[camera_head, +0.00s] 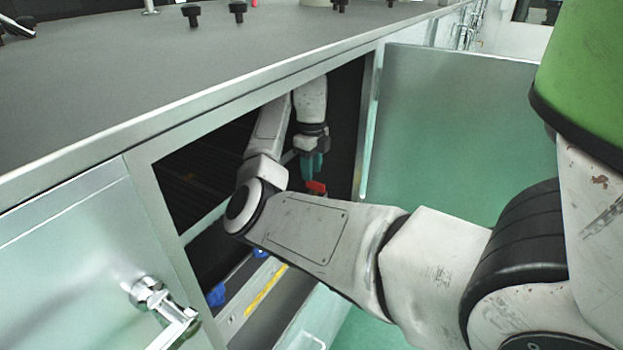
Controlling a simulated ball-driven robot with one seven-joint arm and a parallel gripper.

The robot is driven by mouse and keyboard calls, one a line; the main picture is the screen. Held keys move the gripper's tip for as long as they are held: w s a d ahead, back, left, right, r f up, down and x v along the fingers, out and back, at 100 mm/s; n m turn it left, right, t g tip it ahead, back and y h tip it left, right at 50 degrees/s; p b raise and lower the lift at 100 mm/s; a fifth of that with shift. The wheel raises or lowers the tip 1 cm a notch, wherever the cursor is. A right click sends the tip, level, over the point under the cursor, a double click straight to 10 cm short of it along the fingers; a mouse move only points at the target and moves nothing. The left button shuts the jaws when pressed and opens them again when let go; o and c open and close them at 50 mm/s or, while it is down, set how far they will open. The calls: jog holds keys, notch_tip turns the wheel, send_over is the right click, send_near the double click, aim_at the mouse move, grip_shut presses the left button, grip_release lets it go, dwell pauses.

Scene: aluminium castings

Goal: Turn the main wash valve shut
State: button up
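A small red part (316,187), which looks like a valve handle, shows inside the open cabinet. My arm reaches through the cabinet opening, and my gripper (312,166) points down just above the red part. Its teal fingers look close together, but the view is too small to tell whether they are open or shut. I cannot tell whether the fingertips touch the red part. My forearm hides what lies below and in front of it, so any valve body or pipe is not clearly seen.
The cabinet's metal frame (172,235) surrounds the opening closely. Blue parts (216,295) sit low inside near a yellow strip (264,291). Black knobs (191,13) stand on the grey top.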

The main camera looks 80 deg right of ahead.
notch_tip(320, 180, up, 7)
dwell(0.3)
jog(key=shift+f, duration=0.1)
dwell(0.4)
